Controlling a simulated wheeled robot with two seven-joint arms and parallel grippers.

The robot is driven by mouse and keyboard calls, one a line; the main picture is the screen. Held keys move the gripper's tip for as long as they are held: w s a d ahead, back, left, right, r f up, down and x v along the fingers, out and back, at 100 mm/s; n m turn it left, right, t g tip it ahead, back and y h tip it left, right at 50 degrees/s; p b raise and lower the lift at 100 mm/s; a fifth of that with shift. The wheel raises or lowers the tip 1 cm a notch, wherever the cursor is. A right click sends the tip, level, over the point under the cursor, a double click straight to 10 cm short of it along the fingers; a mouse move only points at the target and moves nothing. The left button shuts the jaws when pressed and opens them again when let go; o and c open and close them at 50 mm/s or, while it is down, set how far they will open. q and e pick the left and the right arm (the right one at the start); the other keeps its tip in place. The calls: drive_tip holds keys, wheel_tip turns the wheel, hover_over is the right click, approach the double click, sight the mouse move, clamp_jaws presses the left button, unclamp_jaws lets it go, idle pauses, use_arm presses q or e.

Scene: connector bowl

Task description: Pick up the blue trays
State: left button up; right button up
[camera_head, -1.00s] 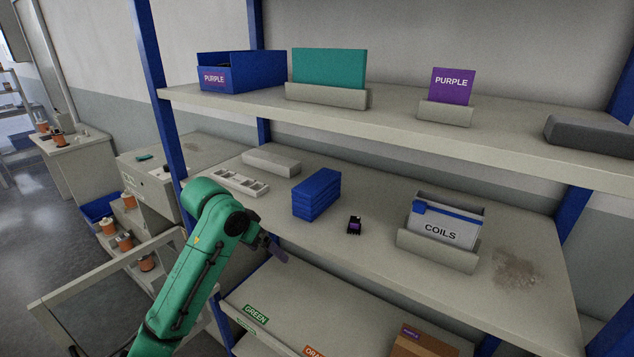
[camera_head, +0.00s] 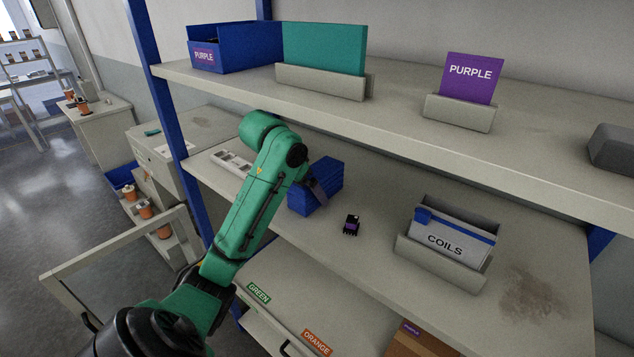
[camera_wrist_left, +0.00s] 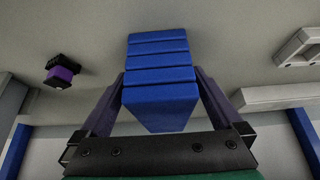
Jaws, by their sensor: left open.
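The blue trays (camera_head: 328,175) form a neat stack on the middle shelf, partly hidden behind my left gripper in the head view. In the left wrist view the stack (camera_wrist_left: 160,72) shows as several blue layers between the two fingers. My left gripper (camera_head: 316,188) is at the near side of the stack. Its dark purple fingers are open, one on each side of the near end of the stack in the wrist view (camera_wrist_left: 159,80). I cannot tell whether either finger touches it. My right gripper is not in view.
A small black and purple connector (camera_head: 351,225) lies right of the stack. A COILS box (camera_head: 450,240) stands farther right in a grey holder. A white slotted piece (camera_head: 232,162) lies to the left. The upper shelf (camera_head: 400,115) overhangs the space.

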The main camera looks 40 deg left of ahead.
use_arm(q)
drive_tip(key=w+p, duration=0.2)
drive_tip(key=w, duration=0.1)
drive_tip(key=w+p, duration=0.1)
drive_tip(key=w, duration=0.1)
drive_tip(key=shift+w+a+f, duration=0.1)
drive_tip(key=shift+w+f, duration=0.1)
drive_tip(key=shift+f, duration=0.4)
drive_tip(key=shift+s, duration=0.1)
drive_tip(key=shift+f, duration=0.1)
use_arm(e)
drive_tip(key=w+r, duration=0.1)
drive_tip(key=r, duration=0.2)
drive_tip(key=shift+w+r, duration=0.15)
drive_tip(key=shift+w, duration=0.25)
use_arm(q)
drive_tip(key=c, duration=1.5)
clamp_jaws()
